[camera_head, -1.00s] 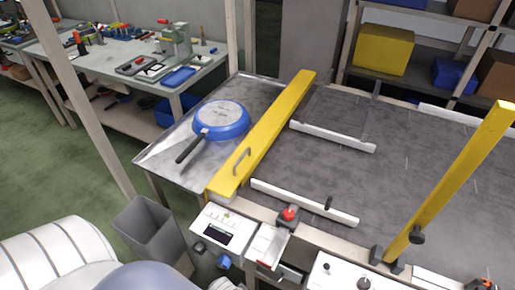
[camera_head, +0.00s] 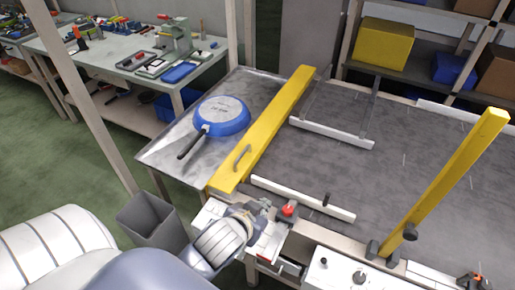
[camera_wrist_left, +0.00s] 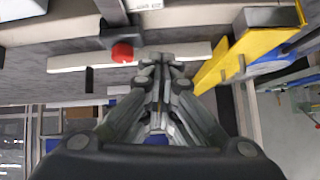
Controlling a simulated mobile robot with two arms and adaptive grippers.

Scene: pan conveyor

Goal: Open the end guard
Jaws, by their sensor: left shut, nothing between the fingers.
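The end guard (camera_head: 268,125) is a long yellow bar lying across the left end of the conveyor, with a grey handle (camera_head: 242,158) near its front end. In the left wrist view the guard (camera_wrist_left: 262,42) is at the upper right, with its handle (camera_wrist_left: 241,68) on its side. My left gripper (camera_head: 264,204) is at the conveyor's front edge, by the control box and in front of the guard's near end. In the left wrist view the gripper (camera_wrist_left: 160,65) is shut and empty, apart from the handle. My right gripper is not in view.
A red button (camera_head: 289,210) is close to the right of my left gripper. A blue pan (camera_head: 222,115) lies on the steel table (camera_head: 163,150) beyond the guard. White rails (camera_head: 305,199) and a yellow post (camera_head: 450,180) are on the conveyor. A grey bin (camera_head: 150,225) stands at left.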

